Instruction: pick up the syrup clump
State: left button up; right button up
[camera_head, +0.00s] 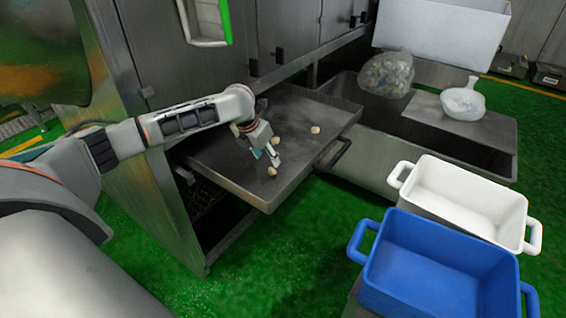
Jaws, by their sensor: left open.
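Small tan clumps lie on the grey metal tray (225,160) that sticks out of the machine. One clump (271,171) is near the tray's front edge, right at my left gripper's fingertips. Another clump (315,130) lies farther right on the tray, apart from the gripper. A third tan piece shows partly beside the gripper. My left gripper (270,160) points down over the tray and is open. Whether its fingers touch the near clump I cannot tell. My right gripper is not in view.
A blue bin (438,262) and a white bin (468,200) stand at the lower right. A bag of mixed pieces (387,74) and a tied white bag (463,103) sit behind them. The tray's dark handle (333,154) juts out at its right. Green floor is clear in front.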

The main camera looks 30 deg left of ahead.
aim_at(273, 169)
pick_arm(q)
jog(key=b+x, duration=0.1)
jog(key=x, duration=0.2)
jog(key=b+x, duration=0.1)
jog(key=x, duration=0.3)
jog(key=shift+d+f, duration=0.25)
jog(key=shift+w+f, duration=0.15)
jog(key=shift+f, duration=0.05)
jog(key=shift+r, duration=0.15)
jog(key=c, duration=0.9)
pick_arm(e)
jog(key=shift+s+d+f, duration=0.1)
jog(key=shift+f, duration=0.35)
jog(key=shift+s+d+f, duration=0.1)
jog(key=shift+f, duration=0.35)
